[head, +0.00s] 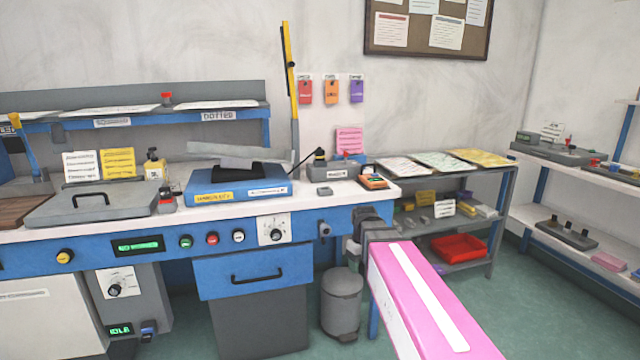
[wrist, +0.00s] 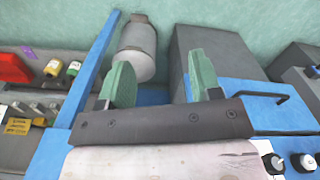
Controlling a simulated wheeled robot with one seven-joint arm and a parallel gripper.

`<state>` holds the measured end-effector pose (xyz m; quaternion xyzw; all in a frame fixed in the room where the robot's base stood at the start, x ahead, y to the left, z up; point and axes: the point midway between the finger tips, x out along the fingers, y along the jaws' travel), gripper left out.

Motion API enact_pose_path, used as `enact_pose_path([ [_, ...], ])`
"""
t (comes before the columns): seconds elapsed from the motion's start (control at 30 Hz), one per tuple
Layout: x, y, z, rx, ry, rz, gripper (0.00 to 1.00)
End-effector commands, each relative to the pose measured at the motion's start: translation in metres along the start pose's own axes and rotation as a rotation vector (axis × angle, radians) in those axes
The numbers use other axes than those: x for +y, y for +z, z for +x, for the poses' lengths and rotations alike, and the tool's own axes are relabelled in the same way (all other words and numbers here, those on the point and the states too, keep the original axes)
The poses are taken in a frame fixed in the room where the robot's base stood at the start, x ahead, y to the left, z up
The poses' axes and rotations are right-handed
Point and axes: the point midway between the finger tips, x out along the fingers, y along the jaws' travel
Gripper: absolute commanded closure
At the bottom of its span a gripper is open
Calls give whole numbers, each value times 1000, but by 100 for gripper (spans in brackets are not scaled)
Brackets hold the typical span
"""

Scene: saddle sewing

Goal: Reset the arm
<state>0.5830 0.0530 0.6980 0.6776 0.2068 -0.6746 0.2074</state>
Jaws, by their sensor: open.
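My gripper (head: 368,222) is dark grey and sits at the end of my pink arm, by the front right corner of the workbench (head: 330,200). In the wrist view its two green fingers (wrist: 161,82) stand well apart with nothing between them. The trash bin and the bench's blue front show beyond the fingers. The head view does not show whether the gripper touches the bench edge. The fingertips are hard to make out there.
A grey trash bin (head: 342,302) stands below and left of my gripper. A grey shelf unit (head: 490,215) with a red tray (head: 459,248) is to the right. A drawer (head: 253,272) is under the bench. Green floor (head: 540,295) is clear at right.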

Motion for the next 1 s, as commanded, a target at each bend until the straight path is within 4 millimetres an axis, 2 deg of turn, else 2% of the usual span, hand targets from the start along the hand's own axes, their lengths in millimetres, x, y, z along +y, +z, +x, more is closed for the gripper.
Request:
enact_pose_path([
  [0.03,-3,17,17,-4,-2,58,41],
  [0.2,-6,57,63,-4,-2,264,41],
  [0.43,-13,102,108,-2,0,497,41],
  [0.6,-16,116,122,1,1,581,41],
  [1.0,-16,118,124,2,1,596,41],
])
